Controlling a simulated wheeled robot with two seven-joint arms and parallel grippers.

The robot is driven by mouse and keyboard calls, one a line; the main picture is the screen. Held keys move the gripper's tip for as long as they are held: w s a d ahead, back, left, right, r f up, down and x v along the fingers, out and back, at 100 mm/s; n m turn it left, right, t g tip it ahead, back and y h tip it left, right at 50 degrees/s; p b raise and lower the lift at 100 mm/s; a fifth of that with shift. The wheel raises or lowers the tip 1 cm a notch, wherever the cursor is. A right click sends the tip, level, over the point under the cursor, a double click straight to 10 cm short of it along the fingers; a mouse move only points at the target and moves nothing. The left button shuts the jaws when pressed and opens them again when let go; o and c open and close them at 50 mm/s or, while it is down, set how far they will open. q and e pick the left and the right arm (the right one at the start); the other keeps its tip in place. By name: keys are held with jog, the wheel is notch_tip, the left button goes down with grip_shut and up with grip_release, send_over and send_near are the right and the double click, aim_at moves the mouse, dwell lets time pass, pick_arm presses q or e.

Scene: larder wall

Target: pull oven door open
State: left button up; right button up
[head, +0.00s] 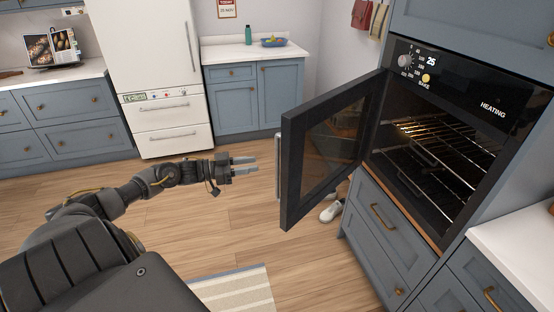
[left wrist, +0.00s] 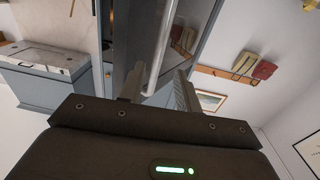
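The oven door (head: 290,170) is swung wide open, hinged at the left side of the oven (head: 440,150), its dark glass facing the cavity. Its vertical handle bar (head: 278,165) is on the door's outer face at the left. My left gripper (head: 245,166) points right at the handle, its two fingers apart and empty, with a small gap to the bar. In the left wrist view the handle bar (left wrist: 161,45) runs ahead between the spread fingertips (left wrist: 158,88). My right gripper is not in view.
Wire racks (head: 440,155) show inside the lit oven. A blue drawer (head: 385,222) is below it. White shoes (head: 333,210) lie on the floor behind the door. A striped rug (head: 235,292) is at the bottom. The wooden floor left of the door is clear.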

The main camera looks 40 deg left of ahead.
aim_at(277, 161)
pick_arm(q)
jog(key=p+x, duration=0.2)
jog(key=x, duration=0.7)
jog(key=shift+w+d, duration=0.25)
jog(key=shift+c, duration=0.4)
grip_shut()
